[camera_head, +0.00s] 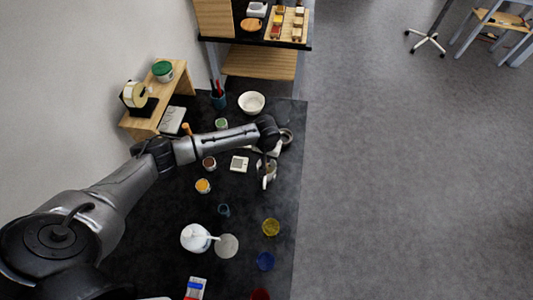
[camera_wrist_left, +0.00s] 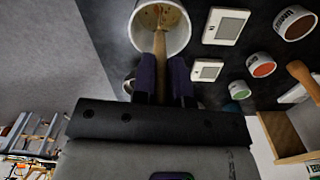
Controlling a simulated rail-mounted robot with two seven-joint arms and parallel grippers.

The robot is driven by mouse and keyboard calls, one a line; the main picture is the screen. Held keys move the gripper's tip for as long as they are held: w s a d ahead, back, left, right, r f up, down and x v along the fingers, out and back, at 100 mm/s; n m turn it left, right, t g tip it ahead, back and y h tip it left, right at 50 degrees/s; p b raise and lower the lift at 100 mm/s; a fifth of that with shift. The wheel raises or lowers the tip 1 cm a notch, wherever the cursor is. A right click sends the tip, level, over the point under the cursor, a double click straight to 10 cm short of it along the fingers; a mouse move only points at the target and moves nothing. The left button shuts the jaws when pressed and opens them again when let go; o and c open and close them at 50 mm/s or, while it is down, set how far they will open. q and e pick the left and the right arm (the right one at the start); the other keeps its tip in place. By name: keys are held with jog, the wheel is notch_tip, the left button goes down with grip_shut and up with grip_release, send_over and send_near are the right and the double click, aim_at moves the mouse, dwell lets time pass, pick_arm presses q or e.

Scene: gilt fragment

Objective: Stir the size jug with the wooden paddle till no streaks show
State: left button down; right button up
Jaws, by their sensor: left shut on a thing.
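The size jug (camera_wrist_left: 182,38) is a white, round-mouthed vessel at the top of the left wrist view. Its inside looks tan with some small darker spots; whether these are streaks I cannot tell. The wooden paddle (camera_wrist_left: 159,48) has its far end inside the jug mouth. My left gripper (camera_wrist_left: 162,78) is shut on the paddle's handle, just outside the rim. In the head view the left gripper (camera_head: 269,160) is at the right part of the dark table, and the arm and gripper hide most of the paddle and jug there.
On the dark table (camera_head: 170,225) stand a white bowl (camera_head: 251,103), a pale square device (camera_head: 239,164), an orange-topped jar (camera_head: 203,186), a white pot (camera_head: 194,238) and a yellow glass (camera_head: 271,228). Open grey floor (camera_head: 410,180) lies to the right.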

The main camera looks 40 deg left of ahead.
pick_arm(q)
jog(key=shift+f+b, duration=0.6)
jog(key=shift+f, duration=1.5)
jog(key=shift+d, duration=0.1)
